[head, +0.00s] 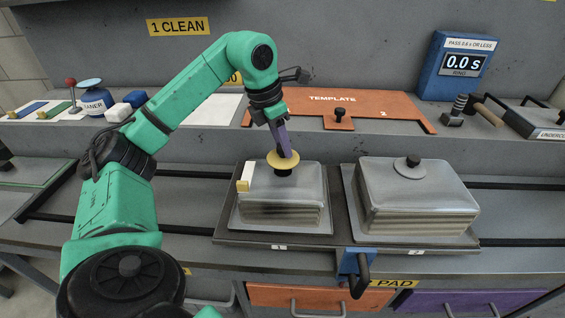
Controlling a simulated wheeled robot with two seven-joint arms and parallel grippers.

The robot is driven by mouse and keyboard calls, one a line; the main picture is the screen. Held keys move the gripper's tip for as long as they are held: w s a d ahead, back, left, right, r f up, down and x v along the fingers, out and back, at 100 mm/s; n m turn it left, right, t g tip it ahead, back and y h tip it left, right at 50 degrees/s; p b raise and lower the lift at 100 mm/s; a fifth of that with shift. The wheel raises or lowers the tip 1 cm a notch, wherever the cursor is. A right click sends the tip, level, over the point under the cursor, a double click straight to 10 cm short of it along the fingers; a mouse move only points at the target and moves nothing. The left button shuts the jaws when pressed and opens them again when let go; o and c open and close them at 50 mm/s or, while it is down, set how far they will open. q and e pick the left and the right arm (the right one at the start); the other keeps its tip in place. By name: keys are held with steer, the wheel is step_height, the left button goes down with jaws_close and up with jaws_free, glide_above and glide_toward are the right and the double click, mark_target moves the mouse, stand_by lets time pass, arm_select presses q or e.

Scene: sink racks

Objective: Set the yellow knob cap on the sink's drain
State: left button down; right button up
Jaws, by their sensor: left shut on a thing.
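The yellow knob cap (291,162) is a round disc over the top of the left sink (305,183), a grey block-like body with rounded edges. My left gripper (284,152) points down from above and is shut on the cap. A dark round part (283,172), apparently at the drain, shows just below the cap. I cannot tell whether cap and dark part touch. The gripper's fingers hide part of the cap. My right gripper is not in view.
A second grey sink (430,200) with a dark knob (413,160) on its top stands to the right. Both sit on a dark rack (345,225) with a blue clamp (355,262) in front.

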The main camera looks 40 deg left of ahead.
mark_target(279, 149)
arm_select(q)
steer(key=f, duration=0.3)
steer(key=shift+s, duration=0.35)
steer(key=shift+f, duration=0.2)
steer(key=shift+w, duration=0.15)
steer(key=shift+f+b, duration=0.2)
steer(key=shift+b, duration=0.1)
steer(key=c, duration=0.5)
jaws_free()
steer(key=shift+r, duration=0.1)
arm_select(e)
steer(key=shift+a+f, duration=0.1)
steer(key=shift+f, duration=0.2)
arm_select(q)
steer(key=p+v, duration=0.2)
steer(key=v, duration=1)
steer(key=shift+r, duration=0.15)
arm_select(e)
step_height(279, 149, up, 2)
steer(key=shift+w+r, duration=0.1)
